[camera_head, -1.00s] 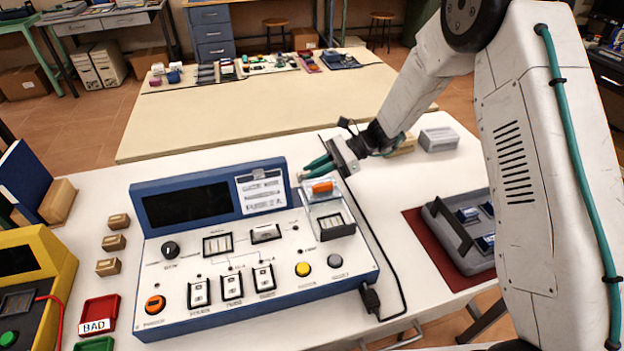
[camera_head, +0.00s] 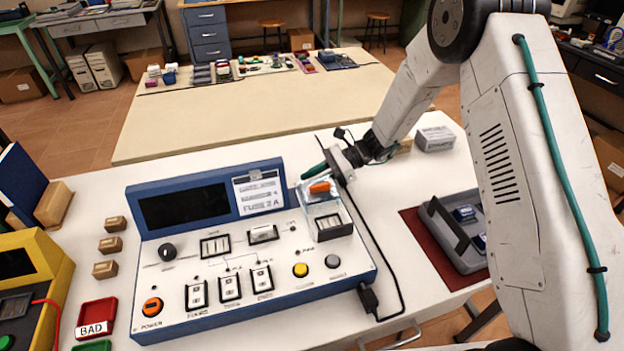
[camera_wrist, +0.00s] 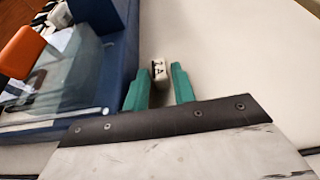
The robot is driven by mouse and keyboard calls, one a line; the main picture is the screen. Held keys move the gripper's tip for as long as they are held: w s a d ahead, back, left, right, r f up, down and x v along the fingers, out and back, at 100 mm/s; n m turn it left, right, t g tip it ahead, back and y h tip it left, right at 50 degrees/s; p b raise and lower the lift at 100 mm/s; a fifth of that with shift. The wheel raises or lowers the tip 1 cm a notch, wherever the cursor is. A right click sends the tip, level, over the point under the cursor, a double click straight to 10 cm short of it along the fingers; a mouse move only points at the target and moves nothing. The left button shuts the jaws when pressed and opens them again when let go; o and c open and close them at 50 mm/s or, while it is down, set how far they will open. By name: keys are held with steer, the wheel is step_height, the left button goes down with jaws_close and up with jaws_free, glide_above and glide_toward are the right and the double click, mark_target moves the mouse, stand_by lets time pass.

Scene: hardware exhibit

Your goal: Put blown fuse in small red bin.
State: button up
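My gripper (camera_wrist: 161,75) has two green fingers, set a little apart. A small white block fuse (camera_wrist: 157,73) marked "2 A" shows between the fingertips in the wrist view. It is close to the left finger, with a narrow gap seemingly on its right; I cannot tell whether it is gripped or blown. In the head view the gripper (camera_head: 308,172) is behind the blue test panel's (camera_head: 210,290) right rear corner, beside the orange-handled clear cover (camera_head: 320,188). The small red bin (camera_head: 97,312), labelled BAD, stands at the panel's front left.
A green bin (camera_head: 92,345) is partly cut off below the red one. Several small cardboard boxes (camera_head: 110,244) stand left of the panel. A yellow device (camera_head: 40,262) is at far left. A grey tray (camera_head: 455,252) sits on the right. A black cable (camera_head: 385,255) runs beside the panel.

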steer(key=v, duration=1.2)
steer(key=s+d+r+n+h, duration=0.2)
steer(key=s+r+n+h, duration=0.15)
steer(key=s+r, duration=0.55)
steer(key=s+d+r+n+h, duration=0.25)
steer(key=s+r+n, duration=0.25)
steer(key=s+r, duration=0.4)
steer(key=s+d+r+n+t+h, duration=0.2)
steer(key=s+d+n+h, duration=0.1)
steer(key=s, duration=0.6)
steer(key=s+d+r+n+t+h, duration=0.2)
steer(key=s+d, duration=0.3)
steer(key=s, duration=0.4)
steer(key=shift+s+n+t+h, duration=0.35)
steer(key=shift+n+h, duration=0.3)
steer(key=shift+h, duration=0.25)
steer(key=shift+o, duration=0.3)
steer(key=shift+s+d, duration=0.25)
steer(key=shift+s, duration=0.25)
